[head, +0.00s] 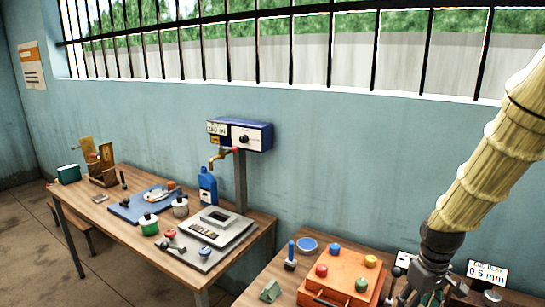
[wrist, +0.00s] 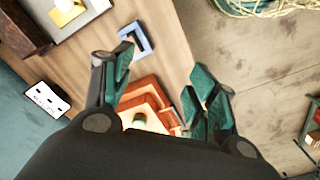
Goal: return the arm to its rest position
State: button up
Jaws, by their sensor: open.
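My arm, in a yellowish ribbed sleeve, comes down from the upper right in the head view. My gripper (head: 424,292) hangs at the lower right, over or in front of the right-hand table, beside the orange box (head: 338,262). In the wrist view my gripper (wrist: 162,80) has its green-padded fingers spread apart, with nothing between them. An orange-red stepped object (wrist: 150,90) shows beyond and below the fingers. The fingertips are partly cut off or hard to see in the head view.
The right table holds a blue-handled tool (head: 291,256), a blue ring dish (head: 307,244) and a "0.5 mm" card (head: 487,273). The left table holds a blue bottle (head: 207,187) under a tap and a scale-like device (head: 212,238). A barred window spans the wall.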

jog(key=s+a+f+m, duration=0.1)
jog(key=s+a+f, duration=0.1)
jog(key=f, duration=0.5)
jog(key=s+a+f, duration=0.3)
jog(key=f, duration=0.4)
jog(key=s+a+f+m, duration=0.1)
jog(key=s+a+f, duration=0.1)
jog(key=f, duration=0.6)
jog(key=s+a+f+m, duration=0.1)
jog(key=s+a+f, duration=0.2)
jog(key=s+f, duration=0.5)
jog(key=s+a+f+m, duration=0.1)
jog(key=s+a+f, duration=0.25)
jog(key=s, duration=0.85)
notch_tip(320, 180, down, 10)
jog(key=b, duration=0.9)
jog(key=shift+d+f, duration=0.25)
jog(key=shift+d, duration=0.05)
